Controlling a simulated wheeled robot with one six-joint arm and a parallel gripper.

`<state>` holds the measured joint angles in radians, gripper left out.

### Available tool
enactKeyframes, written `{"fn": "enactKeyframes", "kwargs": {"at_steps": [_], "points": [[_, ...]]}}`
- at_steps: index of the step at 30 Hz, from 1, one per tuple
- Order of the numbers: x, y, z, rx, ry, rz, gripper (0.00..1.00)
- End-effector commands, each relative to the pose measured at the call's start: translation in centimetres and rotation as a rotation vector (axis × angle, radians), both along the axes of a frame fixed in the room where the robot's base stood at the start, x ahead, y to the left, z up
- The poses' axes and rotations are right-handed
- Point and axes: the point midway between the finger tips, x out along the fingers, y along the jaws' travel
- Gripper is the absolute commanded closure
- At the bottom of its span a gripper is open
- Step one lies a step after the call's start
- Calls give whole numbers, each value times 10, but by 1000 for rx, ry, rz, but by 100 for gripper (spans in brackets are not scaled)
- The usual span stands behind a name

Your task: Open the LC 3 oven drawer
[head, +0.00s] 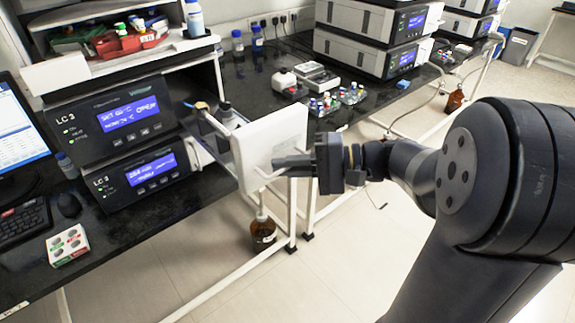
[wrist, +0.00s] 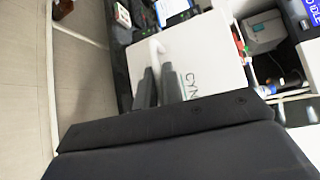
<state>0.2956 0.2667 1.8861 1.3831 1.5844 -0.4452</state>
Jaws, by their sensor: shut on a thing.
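The LC 3 stack (head: 115,122) stands on the dark bench at left, with two lit blue displays. Its oven drawer (head: 262,148) is pulled out to the right, and its white front panel stands clear of the stack. The panel also shows in the wrist view (wrist: 195,55), with dark lettering partly hidden. My gripper (head: 282,166) is at the front of this panel, shut on its handle. The handle shows at the fingers in the wrist view (wrist: 157,46). The fingers hide part of the handle.
Small bottles (head: 225,112) show in the open drawer behind its panel. A brown bottle (head: 263,232) hangs or stands below the bench edge by a white frame leg. Vials and trays (head: 340,97) lie on the bench behind. The floor at front is clear.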

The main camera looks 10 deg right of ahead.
Motion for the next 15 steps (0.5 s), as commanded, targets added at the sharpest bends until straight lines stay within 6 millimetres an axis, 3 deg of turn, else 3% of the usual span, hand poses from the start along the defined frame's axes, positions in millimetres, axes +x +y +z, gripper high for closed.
{"fn": "enactKeyframes", "kwargs": {"at_steps": [2, 3, 5, 15], "points": [[0, 0, 0, 0, 0, -1, 100], [0, 0, 0, 0, 0, -1, 89], [0, 0, 0, 0, 0, -1, 84], [0, -4, 1, 0, -1, -2, 83]]}}
